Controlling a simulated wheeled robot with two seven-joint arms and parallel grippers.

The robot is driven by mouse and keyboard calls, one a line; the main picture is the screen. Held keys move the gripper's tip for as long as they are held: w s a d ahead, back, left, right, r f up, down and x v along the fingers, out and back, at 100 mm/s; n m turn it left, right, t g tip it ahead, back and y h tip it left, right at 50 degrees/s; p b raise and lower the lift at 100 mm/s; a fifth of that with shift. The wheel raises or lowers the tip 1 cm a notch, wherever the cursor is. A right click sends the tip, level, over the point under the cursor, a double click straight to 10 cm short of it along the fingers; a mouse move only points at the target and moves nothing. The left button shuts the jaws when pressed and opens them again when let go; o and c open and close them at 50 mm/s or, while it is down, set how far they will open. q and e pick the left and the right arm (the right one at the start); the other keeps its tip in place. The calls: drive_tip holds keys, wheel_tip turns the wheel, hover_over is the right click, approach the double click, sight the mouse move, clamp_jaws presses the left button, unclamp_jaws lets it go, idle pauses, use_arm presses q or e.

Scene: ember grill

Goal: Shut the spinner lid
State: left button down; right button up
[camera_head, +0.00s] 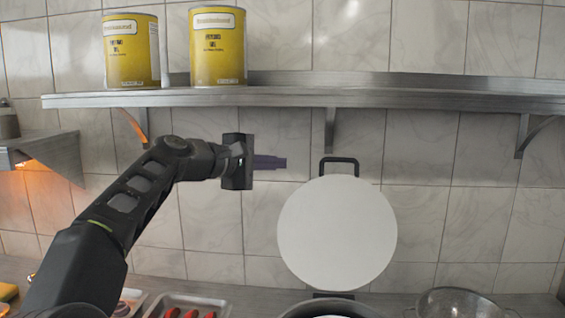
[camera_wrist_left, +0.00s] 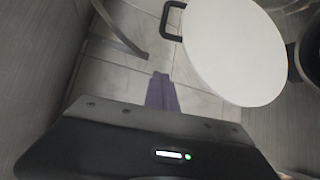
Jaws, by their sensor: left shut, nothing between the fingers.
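The spinner lid (camera_head: 337,233) is a white round disc with a black handle (camera_head: 339,161) at its top edge. It stands open and upright above the spinner bowl (camera_head: 330,307), whose dark rim shows at the bottom edge of the head view. The lid (camera_wrist_left: 235,50) also fills the upper right of the left wrist view. My left gripper (camera_head: 284,163) is shut and empty, its purple fingers pointing right. It is to the left of the lid's handle and apart from it; the fingers (camera_wrist_left: 162,92) show closed in the left wrist view. My right gripper is not in view.
A metal shelf (camera_head: 300,97) with two yellow cans (camera_head: 132,50) (camera_head: 217,46) runs along the tiled wall above the lid. A colander (camera_head: 455,303) stands at the lower right. Trays with red food (camera_head: 188,305) lie at the lower left.

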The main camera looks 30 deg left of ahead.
use_arm(q)
drive_tip(key=w+d+p, duration=0.1)
drive_tip(key=w, duration=0.1)
drive_tip(key=w+d+p, duration=0.1)
drive_tip(key=w+d, duration=0.1)
drive_tip(key=w+d+p, duration=0.1)
drive_tip(key=d, duration=0.1)
drive_tip(key=shift+w+d+f, duration=0.2)
drive_tip(key=shift+w+f, duration=0.15)
drive_tip(key=shift+w, duration=0.05)
drive_tip(key=shift+w+f, duration=0.1)
drive_tip(key=shift+f, duration=0.05)
drive_tip(key=shift+d, duration=0.1)
